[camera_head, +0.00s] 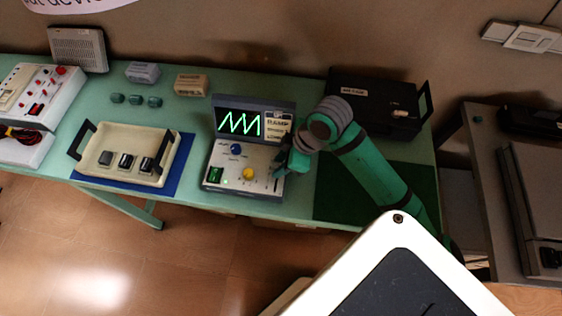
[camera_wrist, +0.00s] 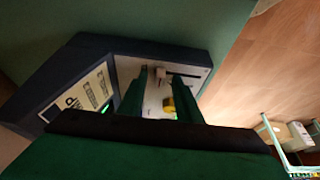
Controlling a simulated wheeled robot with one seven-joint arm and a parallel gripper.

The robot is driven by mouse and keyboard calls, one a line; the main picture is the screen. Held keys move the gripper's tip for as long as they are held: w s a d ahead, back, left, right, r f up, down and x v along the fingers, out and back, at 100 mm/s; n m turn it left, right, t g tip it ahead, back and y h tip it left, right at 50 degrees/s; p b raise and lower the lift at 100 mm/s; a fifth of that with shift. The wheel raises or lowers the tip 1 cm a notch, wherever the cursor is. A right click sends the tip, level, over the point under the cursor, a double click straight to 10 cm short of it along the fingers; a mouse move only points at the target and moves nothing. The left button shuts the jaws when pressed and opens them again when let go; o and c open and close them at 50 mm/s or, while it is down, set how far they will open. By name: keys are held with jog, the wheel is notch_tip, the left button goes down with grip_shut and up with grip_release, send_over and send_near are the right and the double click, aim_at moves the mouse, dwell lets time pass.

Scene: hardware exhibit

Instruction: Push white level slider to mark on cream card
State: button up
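The signal console has a sloped pale panel (camera_head: 226,166) and an upright screen (camera_head: 238,123) showing a green zigzag trace. The cream card (camera_head: 278,124), with "RAMP" and smaller print, is right of the screen; it also shows in the wrist view (camera_wrist: 88,97). My gripper (camera_head: 281,168) is low over the panel's right side and hides the slider there. In the wrist view my gripper (camera_wrist: 161,77) has its two green fingers apart, with a small whitish cap (camera_wrist: 160,72), apparently the level slider, between or just beyond the tips. Contact cannot be told.
A yellow knob (camera_head: 249,173), a blue knob (camera_head: 236,149) and a green switch (camera_head: 215,173) are left of my gripper. A cream box with handles (camera_head: 104,168) stands farther left, a black case (camera_head: 372,101) behind my arm. Dark green mat (camera_head: 330,192) at right is clear.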

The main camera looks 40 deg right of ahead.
grip_shut()
jog(key=shift+s+a, duration=0.1)
jog(key=shift+a, duration=0.25)
jog(key=shift+s+a, duration=0.3)
jog(key=shift+a, duration=0.15)
jog(key=shift+s, duration=0.35)
grip_release()
jog(key=shift+d+r, duration=0.1)
